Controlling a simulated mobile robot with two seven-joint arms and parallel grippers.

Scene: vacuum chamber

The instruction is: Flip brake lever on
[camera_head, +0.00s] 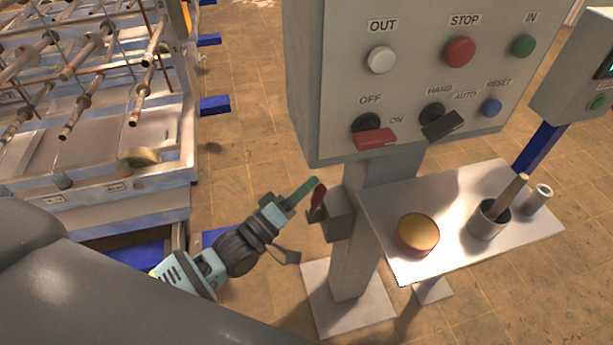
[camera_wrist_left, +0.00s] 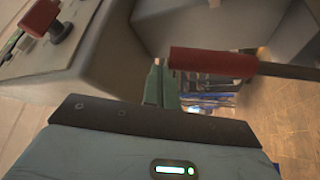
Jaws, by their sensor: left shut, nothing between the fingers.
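A red-handled lever (camera_head: 318,197) sits on a small grey box on the left side of the control panel's post. In the left wrist view its red grip (camera_wrist_left: 212,62) lies across the middle, on a thin dark rod. My left gripper (camera_head: 310,185) is shut and empty, its green fingertips just left of the red grip. In the left wrist view my fingertips (camera_wrist_left: 163,85) are close to the grip's left end; I cannot tell whether they touch it. No lever carries a readable brake label. My right gripper is not in view.
The grey panel (camera_head: 400,90) carries buttons, a red OFF/ON switch (camera_head: 374,139) and a black HAND/AUTO switch (camera_head: 442,125). A shelf (camera_head: 445,255) right of the post holds a round tin (camera_head: 417,235) and a cup (camera_head: 488,220). A metal rack (camera_head: 90,150) stands left.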

